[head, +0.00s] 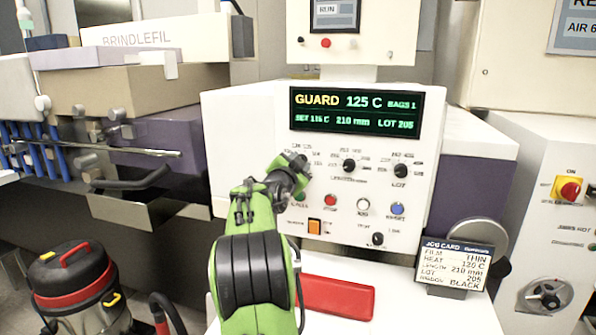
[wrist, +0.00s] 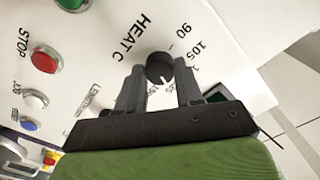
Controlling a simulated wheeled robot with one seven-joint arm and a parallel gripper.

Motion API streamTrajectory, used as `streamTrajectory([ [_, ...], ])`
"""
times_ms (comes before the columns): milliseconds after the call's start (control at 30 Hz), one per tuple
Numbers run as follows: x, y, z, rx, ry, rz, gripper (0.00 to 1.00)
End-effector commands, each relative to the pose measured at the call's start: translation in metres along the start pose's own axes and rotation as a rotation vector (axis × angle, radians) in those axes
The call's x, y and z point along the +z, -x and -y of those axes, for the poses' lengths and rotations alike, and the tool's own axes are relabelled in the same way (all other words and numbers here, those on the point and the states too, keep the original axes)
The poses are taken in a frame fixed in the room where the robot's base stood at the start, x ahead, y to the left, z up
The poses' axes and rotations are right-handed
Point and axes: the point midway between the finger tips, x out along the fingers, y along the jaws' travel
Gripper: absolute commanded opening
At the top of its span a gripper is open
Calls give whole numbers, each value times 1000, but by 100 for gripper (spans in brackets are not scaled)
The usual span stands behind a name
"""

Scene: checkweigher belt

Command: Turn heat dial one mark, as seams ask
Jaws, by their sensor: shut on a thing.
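The heat dial (wrist: 159,66) is a round black knob on the white panel, beside the printed HEAT C and the marks 90 and 105 in the wrist view. My gripper (wrist: 160,80) has one finger on each side of the dial and is shut on it. The lower marks are partly hidden by the fingers, and I cannot tell which mark the dial points to. In the head view my gripper (head: 294,164) covers the dial. The green display (head: 353,110) reads GUARD 125 C, BAGS 1, 210 mm and LOT 205; its small SET figure looks like 115 C.
Other black dials (head: 349,166) sit to the right, with coloured buttons (head: 330,201) and an orange switch (head: 314,226) below. A job card (head: 453,267) gives THIN film; its heat figure is hard to read. A red case (head: 337,297) lies on the white surface.

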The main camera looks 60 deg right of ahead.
Motion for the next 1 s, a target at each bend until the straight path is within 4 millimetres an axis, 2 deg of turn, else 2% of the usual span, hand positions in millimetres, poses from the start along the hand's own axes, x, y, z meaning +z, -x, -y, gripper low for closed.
streamTrajectory([
  [433,0,0,0,2,-12,3,5],
  [467,0,0,0,2,-12,3,37],
  [600,0,0,0,2,-12,2,58],
  [633,0,0,0,2,-12,2,61],
  [867,0,0,0,1,-12,2,61],
  [1000,1,13,1,-1,-13,2,61],
])
